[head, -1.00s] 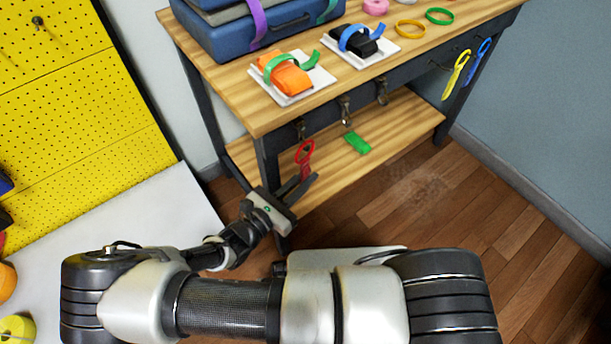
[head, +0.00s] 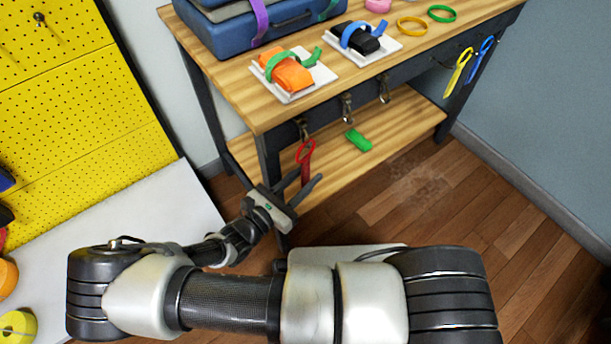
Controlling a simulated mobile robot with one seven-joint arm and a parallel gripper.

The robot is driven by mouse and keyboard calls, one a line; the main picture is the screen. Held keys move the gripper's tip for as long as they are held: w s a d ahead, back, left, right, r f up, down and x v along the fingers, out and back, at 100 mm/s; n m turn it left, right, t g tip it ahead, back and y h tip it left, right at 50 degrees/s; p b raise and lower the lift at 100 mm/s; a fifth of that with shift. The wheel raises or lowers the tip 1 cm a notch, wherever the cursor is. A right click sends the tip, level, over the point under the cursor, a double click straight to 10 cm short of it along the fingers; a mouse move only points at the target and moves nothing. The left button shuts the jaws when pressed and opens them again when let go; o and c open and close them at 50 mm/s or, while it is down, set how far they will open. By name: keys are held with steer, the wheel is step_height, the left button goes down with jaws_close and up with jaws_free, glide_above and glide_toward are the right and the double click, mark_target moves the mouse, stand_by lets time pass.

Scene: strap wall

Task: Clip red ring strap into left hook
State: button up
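The red ring strap (head: 306,154) hangs upright just below the left hook (head: 302,128) on the table's front edge. Its ring top meets the hook's lower end in the picture; I cannot tell whether the hook passes through it. My gripper (head: 309,174) is at the strap's lower end. Its two dark fingers are spread, with the red tail showing between their tips and a gap visible. I cannot tell whether either finger touches the tail. The middle hook (head: 347,107) and right hook (head: 384,90) are empty.
A green block (head: 358,140) lies on the lower shelf (head: 412,121). Yellow (head: 457,73) and blue (head: 481,58) straps hang at the right. White trays with orange (head: 289,74) and black (head: 361,40) items and a blue case (head: 240,30) sit on top. A dark table leg stands close left of my gripper.

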stand_by(0.4)
steer(key=p+v, duration=0.2)
steer(key=v, duration=1.5)
steer(key=shift+s, duration=0.2)
steer(key=shift+a+r, duration=0.1)
steer(key=shift+a, duration=0.1)
